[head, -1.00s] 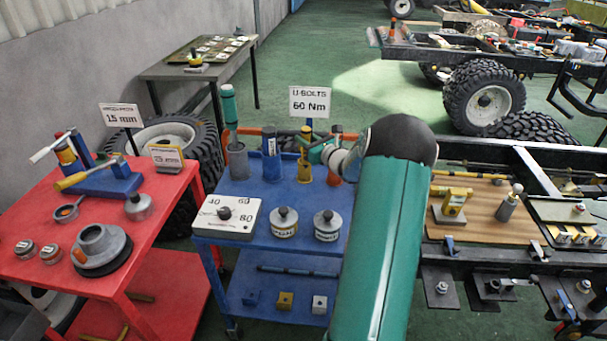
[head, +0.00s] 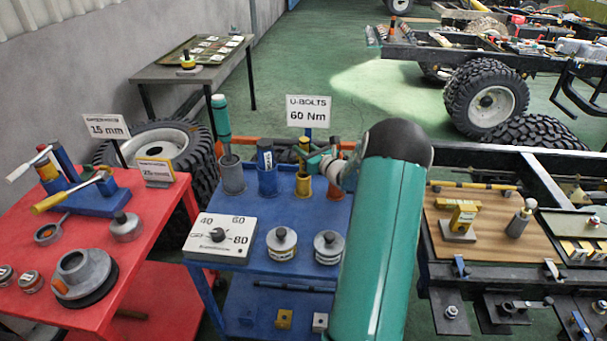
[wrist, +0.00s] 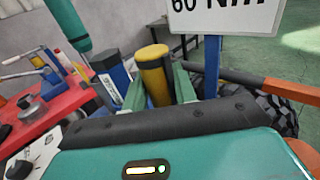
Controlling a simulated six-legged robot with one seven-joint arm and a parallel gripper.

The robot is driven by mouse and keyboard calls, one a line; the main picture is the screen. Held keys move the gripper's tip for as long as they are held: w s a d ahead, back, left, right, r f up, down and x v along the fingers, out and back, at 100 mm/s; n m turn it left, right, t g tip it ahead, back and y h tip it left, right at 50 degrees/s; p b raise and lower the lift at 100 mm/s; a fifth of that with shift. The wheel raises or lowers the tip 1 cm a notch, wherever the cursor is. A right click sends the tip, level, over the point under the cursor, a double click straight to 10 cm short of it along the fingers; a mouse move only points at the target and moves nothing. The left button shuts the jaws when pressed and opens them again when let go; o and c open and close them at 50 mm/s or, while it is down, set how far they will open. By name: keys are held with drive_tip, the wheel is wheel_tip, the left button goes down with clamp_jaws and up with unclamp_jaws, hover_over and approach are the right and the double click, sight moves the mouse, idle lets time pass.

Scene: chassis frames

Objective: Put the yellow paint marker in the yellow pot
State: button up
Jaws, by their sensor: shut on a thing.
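The yellow paint marker (wrist: 153,70) stands upright between the two green fingers of my gripper (wrist: 159,84), which is shut on it in the wrist view. In the head view the marker (head: 304,146) shows directly above the yellow pot (head: 303,188), at the back of the blue cart. My gripper (head: 314,162) reaches it from the right. The marker's lower end seems at or inside the pot's mouth; the fingers partly hide it, so I cannot tell how deep it is. The pot is hidden in the wrist view.
A blue pot (head: 267,183) with a blue marker and a grey pot (head: 232,178) with a teal-handled tool stand close on the left. A reddish pot (head: 335,187) is close on the right. The 60 Nm sign (head: 308,111) rises behind.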

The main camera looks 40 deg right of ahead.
drive_tip(key=shift+w+a+f, duration=0.1)
drive_tip(key=shift+a+f, duration=0.1)
drive_tip(key=shift+f, duration=3.05)
drive_tip(key=shift+f, duration=0.1)
drive_tip(key=o, duration=1)
drive_tip(key=shift+c, duration=0.2)
